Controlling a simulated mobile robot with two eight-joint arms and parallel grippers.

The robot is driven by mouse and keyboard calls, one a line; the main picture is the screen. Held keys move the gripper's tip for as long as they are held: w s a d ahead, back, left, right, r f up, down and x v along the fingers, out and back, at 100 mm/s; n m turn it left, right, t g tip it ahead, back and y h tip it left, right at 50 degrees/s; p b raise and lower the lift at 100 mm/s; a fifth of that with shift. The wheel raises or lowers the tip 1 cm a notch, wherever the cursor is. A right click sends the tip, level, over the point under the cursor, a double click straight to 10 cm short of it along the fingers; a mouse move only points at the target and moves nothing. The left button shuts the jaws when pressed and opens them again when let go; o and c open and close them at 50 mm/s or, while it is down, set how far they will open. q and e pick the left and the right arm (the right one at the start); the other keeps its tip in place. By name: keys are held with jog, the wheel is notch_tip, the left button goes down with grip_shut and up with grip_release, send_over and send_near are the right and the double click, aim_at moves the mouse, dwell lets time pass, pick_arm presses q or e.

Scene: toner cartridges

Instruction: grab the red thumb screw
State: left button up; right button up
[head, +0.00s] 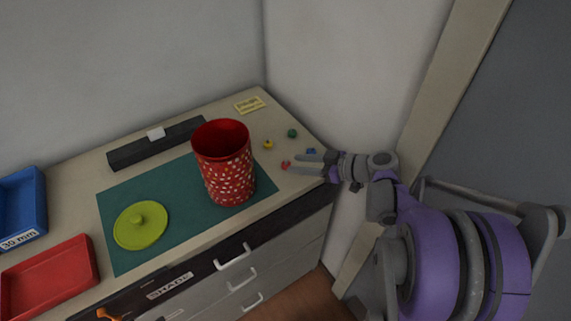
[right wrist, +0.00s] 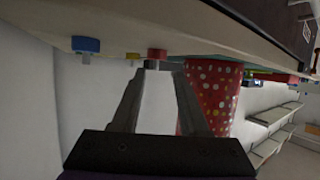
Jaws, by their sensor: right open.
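The red thumb screw (head: 286,165) stands near the front right edge of the worktop, right of the red dotted canister (head: 228,176). My right gripper (head: 297,163) reaches in from the right, low over the worktop, with its fingertips just beside the screw. In the right wrist view, which is upside down, the red thumb screw (right wrist: 156,54) shows just beyond and between the tips of the open gripper (right wrist: 158,72). Nothing is held. I cannot tell whether a fingertip touches the screw. My left gripper is not in view.
A blue screw (head: 312,152), a yellow screw (head: 268,144) and a green screw (head: 292,133) stand close by. A green lid (head: 140,225) lies on the teal mat (head: 120,261). A wall stands behind the right side. Red and blue trays are at the left.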

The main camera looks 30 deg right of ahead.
aim_at(287, 162)
jog(key=x, duration=0.5)
jog(key=shift+w+d+f, duration=0.1)
jog(key=shift+w+d, duration=0.1)
jog(key=shift+w, duration=0.05)
grip_shut()
